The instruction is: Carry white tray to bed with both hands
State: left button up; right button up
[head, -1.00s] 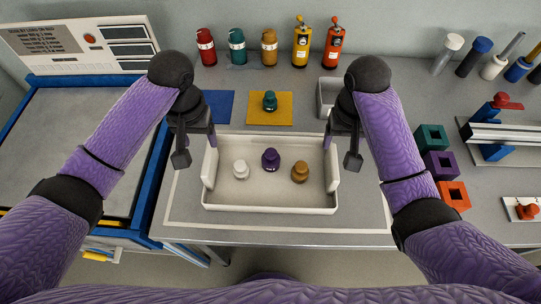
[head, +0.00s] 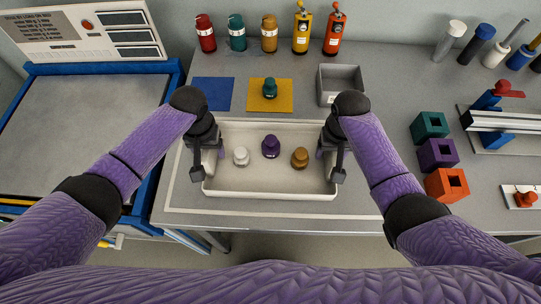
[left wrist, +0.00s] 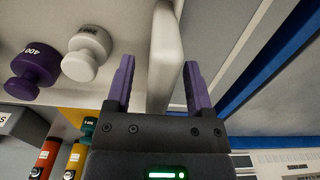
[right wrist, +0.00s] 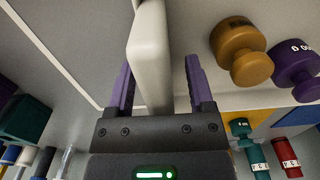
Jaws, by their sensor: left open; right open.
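The white tray (head: 270,187) lies on the grey table in front of me, holding a white weight (head: 241,156), a purple weight (head: 271,147) and a brown weight (head: 300,158). My left gripper (head: 207,165) is at the tray's left end. In the left wrist view its open fingers (left wrist: 157,85) stand on either side of the tray's end wall (left wrist: 165,50). My right gripper (head: 331,165) is at the right end. In the right wrist view its open fingers (right wrist: 160,85) straddle that wall (right wrist: 152,50). The bed (head: 80,125), a grey surface with blue edges, is at the left.
A green weight (head: 269,88) stands on a yellow mat (head: 284,101) behind the tray, between a blue mat (head: 213,93) and a grey bin (head: 341,80). Several bottles and two extinguishers line the back. Coloured blocks (head: 438,154) stand at the right.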

pick_arm(q)
grip_shut()
pick_arm(e)
grip_shut()
pick_arm(q)
jog(key=shift+r, duration=0.1)
pick_arm(e)
jog(key=shift+r, duration=0.1)
